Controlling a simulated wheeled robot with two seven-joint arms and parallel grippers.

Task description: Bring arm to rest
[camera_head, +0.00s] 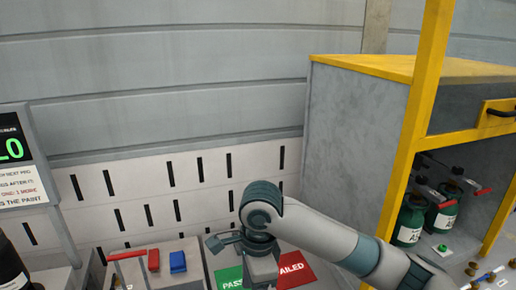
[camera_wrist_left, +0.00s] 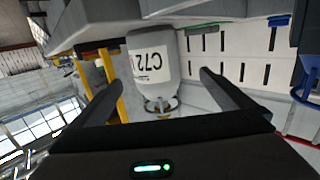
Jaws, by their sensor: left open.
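My left gripper (camera_wrist_left: 155,64) shows in the left wrist view with its two dark fingers spread wide. A grey-white cylinder marked C72 (camera_wrist_left: 165,45) appears upside down between and beyond the fingertips; I cannot tell how far off it is, and no grip on it shows. The left gripper is not in the head view. My right arm (camera_head: 330,235) comes in from the right and bends down over the bench. Its gripper (camera_head: 260,270) points down at the bottom edge, in front of the green and red mats; its fingertips are cut off.
A green PASS mat (camera_head: 229,279) and a red FAILED mat (camera_head: 297,270) lie by the right gripper. Red (camera_head: 153,260) and blue (camera_head: 178,262) items stand left. A yellow-framed cabinet (camera_head: 365,140) holds dark green bottles (camera_head: 410,222). A sign (camera_head: 20,160) stands far left.

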